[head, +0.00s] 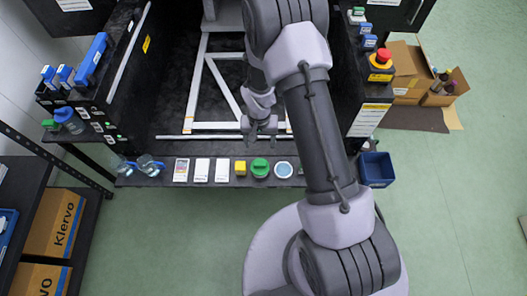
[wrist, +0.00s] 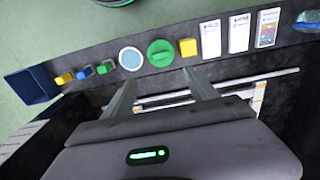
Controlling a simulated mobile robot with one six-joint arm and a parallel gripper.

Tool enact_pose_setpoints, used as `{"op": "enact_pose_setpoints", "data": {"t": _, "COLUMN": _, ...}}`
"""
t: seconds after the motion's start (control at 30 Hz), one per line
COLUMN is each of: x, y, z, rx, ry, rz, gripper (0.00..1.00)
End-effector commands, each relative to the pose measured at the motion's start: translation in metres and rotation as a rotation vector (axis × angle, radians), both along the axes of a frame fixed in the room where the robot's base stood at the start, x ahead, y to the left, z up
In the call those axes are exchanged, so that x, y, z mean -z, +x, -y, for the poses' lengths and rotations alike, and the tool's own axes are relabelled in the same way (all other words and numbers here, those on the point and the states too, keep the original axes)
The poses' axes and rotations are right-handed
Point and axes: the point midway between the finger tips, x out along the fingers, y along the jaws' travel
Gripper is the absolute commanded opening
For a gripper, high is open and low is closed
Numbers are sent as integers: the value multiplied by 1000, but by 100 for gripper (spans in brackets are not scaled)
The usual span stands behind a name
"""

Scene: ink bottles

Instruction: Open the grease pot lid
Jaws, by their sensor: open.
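A round green lid with a raised grip bar, seemingly the grease pot lid (head: 260,167), sits on the narrow dark shelf (head: 230,184). It also shows in the wrist view (wrist: 160,53), and it looks closed. The pot under it is hidden from above. My gripper (head: 260,137) is open and empty, just behind the shelf in the head view and apart from the lid. In the wrist view its two fingers (wrist: 160,88) point toward the green lid, with the lid beyond the gap between them.
A pale blue disc (head: 284,169) and a yellow block (head: 240,168) flank the lid closely. White cards (head: 201,170) and clear bottles (head: 149,165) stand farther left on the shelf. A blue bin (head: 376,169) is at its right end. A pale frame (head: 215,90) lies behind.

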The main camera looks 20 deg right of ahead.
Motion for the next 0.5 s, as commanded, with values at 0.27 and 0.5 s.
{"op": "enact_pose_setpoints", "data": {"t": 0.27, "x": 79, "y": -2, "z": 0, "rx": 0, "ry": 0, "rz": -4, "gripper": 67}}
{"op": "enact_pose_setpoints", "data": {"t": 0.5, "x": 143, "y": -1, "z": 0, "rx": 1, "ry": 0, "rz": -3, "gripper": 67}}
